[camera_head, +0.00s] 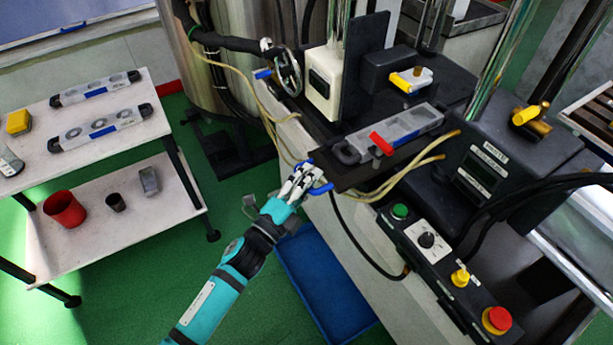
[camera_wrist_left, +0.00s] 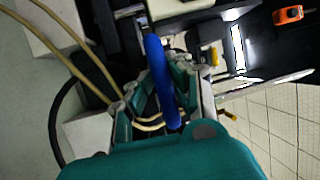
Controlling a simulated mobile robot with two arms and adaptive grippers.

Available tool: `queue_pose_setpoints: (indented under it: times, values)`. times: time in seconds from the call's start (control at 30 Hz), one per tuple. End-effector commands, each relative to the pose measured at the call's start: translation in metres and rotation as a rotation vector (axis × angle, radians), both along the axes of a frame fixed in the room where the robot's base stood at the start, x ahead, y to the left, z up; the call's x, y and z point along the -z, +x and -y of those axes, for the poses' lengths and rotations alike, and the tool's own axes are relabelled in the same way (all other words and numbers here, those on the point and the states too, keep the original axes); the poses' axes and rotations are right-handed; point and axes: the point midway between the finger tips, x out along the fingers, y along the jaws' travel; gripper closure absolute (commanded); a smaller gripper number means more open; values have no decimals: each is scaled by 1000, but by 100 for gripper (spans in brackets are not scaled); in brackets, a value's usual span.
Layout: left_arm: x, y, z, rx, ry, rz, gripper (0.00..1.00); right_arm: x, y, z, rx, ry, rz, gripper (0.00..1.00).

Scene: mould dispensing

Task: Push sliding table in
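The sliding table (camera_head: 352,181) is a dark plate on the machine in the head view, sticking out over its front edge. A grey mould (camera_head: 415,122) with a red clip lies on it. A blue handle (camera_head: 321,189) is at its front end. My left gripper (camera_head: 304,174) is at this handle. In the left wrist view the blue handle (camera_wrist_left: 161,80) runs between the two fingers of my left gripper (camera_wrist_left: 165,75), which lie close on both sides of it. The exact finger contact is partly hidden. My right gripper is not in view.
A control panel (camera_head: 440,262) with green, yellow and red buttons is at the right. Loose hoses (camera_head: 400,172) hang near the handle. A blue bin (camera_head: 318,285) lies on the floor below. A white cart (camera_head: 135,140) with moulds stands at the left, with free floor between.

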Motion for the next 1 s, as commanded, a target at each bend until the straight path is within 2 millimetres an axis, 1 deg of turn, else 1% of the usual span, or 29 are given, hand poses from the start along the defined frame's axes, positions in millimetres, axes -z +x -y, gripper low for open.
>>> queue_pose_setpoints:
  times: [0.03,0.17,0.2,0.43,0.53,0.67,0.9,1.0]
  values:
    - [3,-1,0,1,3,-6,80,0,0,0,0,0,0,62]
    - [1,0,0,0,2,-1,63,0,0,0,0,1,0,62]
    - [1,0,0,0,1,0,62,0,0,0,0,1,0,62]
    - [-1,0,-1,-2,1,4,62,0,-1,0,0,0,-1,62]
    - [0,-4,-4,-2,1,3,62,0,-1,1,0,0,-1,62]
    - [4,-21,-14,-1,2,1,62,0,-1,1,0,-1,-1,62]
    - [13,-64,-42,0,2,-1,62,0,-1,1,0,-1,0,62]
    - [16,-79,-52,-1,1,0,62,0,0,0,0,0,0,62]
